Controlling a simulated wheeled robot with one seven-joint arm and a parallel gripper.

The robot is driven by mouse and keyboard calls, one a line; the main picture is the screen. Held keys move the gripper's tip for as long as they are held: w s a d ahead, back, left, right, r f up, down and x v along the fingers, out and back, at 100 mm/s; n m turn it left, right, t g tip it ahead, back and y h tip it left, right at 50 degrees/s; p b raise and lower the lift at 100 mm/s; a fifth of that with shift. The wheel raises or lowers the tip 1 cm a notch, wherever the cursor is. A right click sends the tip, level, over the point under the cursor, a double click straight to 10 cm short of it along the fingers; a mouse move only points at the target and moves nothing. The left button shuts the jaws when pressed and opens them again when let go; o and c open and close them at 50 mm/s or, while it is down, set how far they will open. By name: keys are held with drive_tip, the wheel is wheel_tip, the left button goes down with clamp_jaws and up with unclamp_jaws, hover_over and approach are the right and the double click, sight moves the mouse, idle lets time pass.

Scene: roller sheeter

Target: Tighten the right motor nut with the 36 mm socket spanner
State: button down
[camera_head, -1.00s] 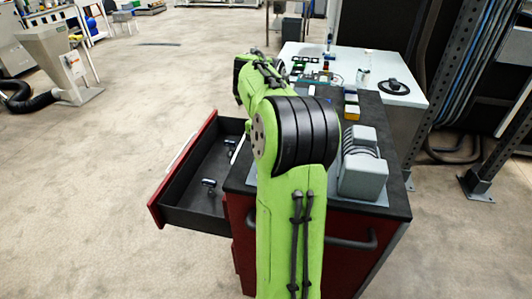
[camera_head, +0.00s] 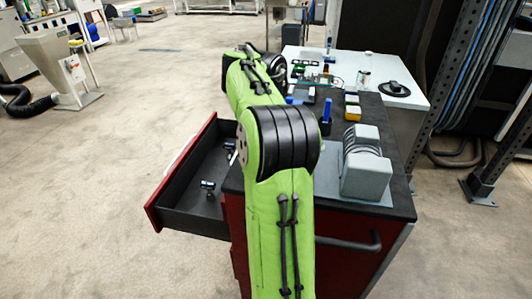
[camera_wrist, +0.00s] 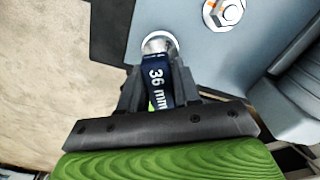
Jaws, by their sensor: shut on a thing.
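My gripper (camera_wrist: 158,88) is shut on a dark blue spanner (camera_wrist: 157,76) marked "36 mm" in the wrist view. The spanner's silvery socket end (camera_wrist: 157,43) is at a pale ring on a grey-blue plate (camera_wrist: 200,60). The socket covers what lies under it, and I cannot tell whether it is fully seated on a nut. A separate hex nut (camera_wrist: 231,13) with orange marks and a washer shows bare on the plate, up and to the right. In the head view my green arm hides my gripper and the spanner.
A red cabinet (camera_head: 335,258) with a dark top carries a grey roller machine (camera_head: 368,175) and a blue upright handle (camera_head: 327,112). Its open drawer (camera_head: 185,212) at the left holds small tools. A white table (camera_head: 410,98) stands behind. Bare floor is left of the drawer.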

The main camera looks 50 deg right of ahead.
drive_tip(key=shift+m, duration=0.8)
drive_tip(key=shift+n, duration=0.5)
drive_tip(key=shift+r+p, duration=1.15)
drive_tip(key=shift+r, duration=0.3)
wheel_tip(320, 180, up, 5)
drive_tip(key=p, duration=0.4)
drive_tip(key=shift+r+p, duration=0.1)
drive_tip(key=shift+p, duration=0.3)
